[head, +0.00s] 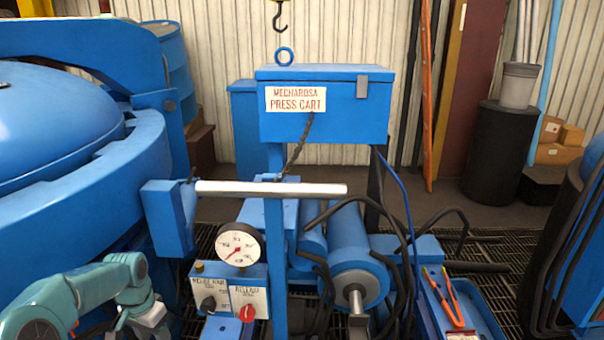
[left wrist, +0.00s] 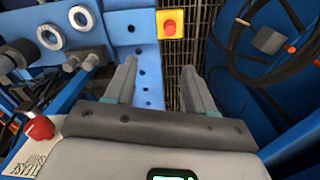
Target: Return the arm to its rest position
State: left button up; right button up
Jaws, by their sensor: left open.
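My left arm (head: 90,295) is teal and grey and comes in at the lower left of the head view. It is bent, with its wrist pointing down beside the press cart. In the left wrist view my left gripper (left wrist: 163,78) is open, with two grey fingers apart and nothing between them. In the head view its fingertips are not clearly visible. My right gripper is in neither view.
The blue press cart (head: 325,120) carries a gauge (head: 238,246), a release knob (head: 247,314) and a white lever bar (head: 270,189). A blue furnace (head: 60,130) stands left. A tray holds an orange-handled tool (head: 445,298). A yellow-backed red button (left wrist: 170,28) lies beyond my fingers.

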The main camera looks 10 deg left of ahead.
pick_arm(q)
jog(key=s+d+f+p, duration=0.1)
jog(key=d+f, duration=0.2)
jog(key=d, duration=0.2)
jog(key=s+d+f+h+p, duration=0.1)
jog(key=s+d+f, duration=0.1)
jog(key=d+f, duration=0.2)
jog(key=s+d+f+h+p, duration=0.1)
jog(key=d+f, duration=0.2)
jog(key=d, duration=0.4)
jog(key=shift+s+d+f+n, duration=0.1)
jog(key=shift+s+f+n, duration=0.05)
jog(key=shift+f+n, duration=0.15)
jog(key=s+d+f+n+p, duration=0.1)
jog(key=s+d, duration=0.5)
jog(key=s, duration=0.3)
jog(key=s+d+f+n+h+p, duration=0.1)
jog(key=s+d+f+n, duration=0.1)
jog(key=s+d, duration=0.5)
jog(key=shift+s+d+h+p, duration=0.2)
jog(key=shift+s+h+p, duration=0.15)
jog(key=shift+s, duration=0.8)
jog(key=shift+f, duration=0.1)
jog(key=shift+w+d, duration=0.1)
